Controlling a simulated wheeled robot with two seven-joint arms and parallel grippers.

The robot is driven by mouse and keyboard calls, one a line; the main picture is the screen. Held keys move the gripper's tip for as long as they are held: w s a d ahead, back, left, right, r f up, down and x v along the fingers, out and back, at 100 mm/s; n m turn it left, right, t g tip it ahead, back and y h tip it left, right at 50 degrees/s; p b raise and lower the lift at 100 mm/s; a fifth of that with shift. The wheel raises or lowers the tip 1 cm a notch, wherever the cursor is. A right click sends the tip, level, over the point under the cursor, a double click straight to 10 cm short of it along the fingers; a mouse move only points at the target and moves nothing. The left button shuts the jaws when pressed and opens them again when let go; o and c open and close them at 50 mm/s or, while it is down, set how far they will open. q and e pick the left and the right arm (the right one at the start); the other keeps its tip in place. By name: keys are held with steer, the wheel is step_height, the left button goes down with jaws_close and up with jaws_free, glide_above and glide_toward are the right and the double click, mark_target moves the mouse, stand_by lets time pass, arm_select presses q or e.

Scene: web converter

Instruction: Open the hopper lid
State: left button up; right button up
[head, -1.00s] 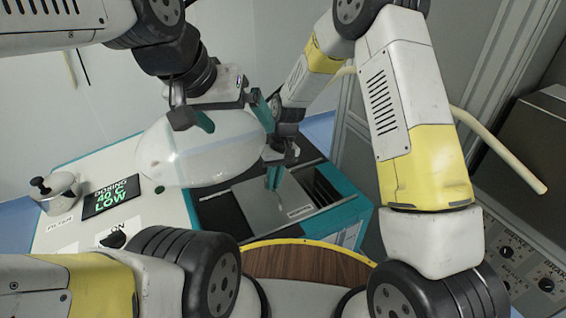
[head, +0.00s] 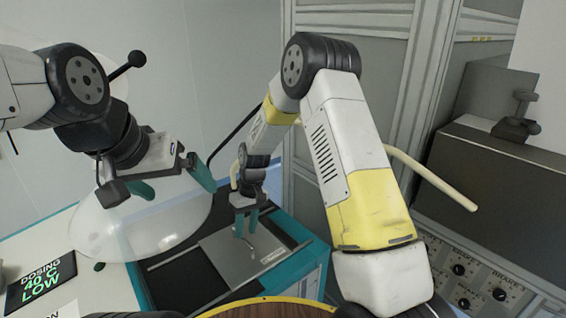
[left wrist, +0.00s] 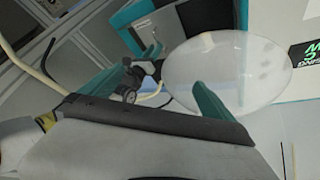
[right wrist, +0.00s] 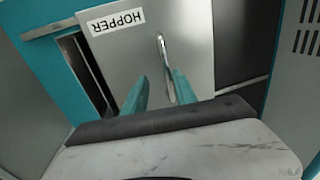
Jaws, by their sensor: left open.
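The hopper lid (head: 215,262) is a flat grey metal plate in a dark, teal-edged machine top. In the right wrist view the lid (right wrist: 115,55) carries a HOPPER label (right wrist: 115,22) and a slim metal handle (right wrist: 161,45). My right gripper (head: 246,222) is over the lid at the handle. In the right wrist view its fingers (right wrist: 159,75) are apart, with the handle's near end close to the right finger; contact is unclear. My left gripper (head: 172,180) is open and empty, above or in front of a translucent white dome (head: 120,228).
The dome (left wrist: 230,70) also fills much of the left wrist view. A dosing display (head: 40,284) is at lower left. A dark slot (right wrist: 88,70) lies beside the lid. A grey cabinet with knobs (head: 480,285) and a cream rail (head: 430,180) stand right.

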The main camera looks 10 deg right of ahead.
glide_above(262, 236)
steer(key=s+d+r+m+t, duration=0.1)
steer(key=s+d+r, duration=0.1)
steer(key=r, duration=0.6)
steer(key=s+d+r+m+t, duration=0.1)
steer(key=s+d+r, duration=0.2)
steer(key=r, duration=0.6)
steer(key=s+d+r+t, duration=0.1)
steer(key=s+d+r, duration=0.2)
steer(key=r, duration=0.5)
steer(key=shift+s+d+r+m, duration=0.2)
steer(key=shift+d+r+m, duration=0.15)
steer(key=shift+m, duration=0.05)
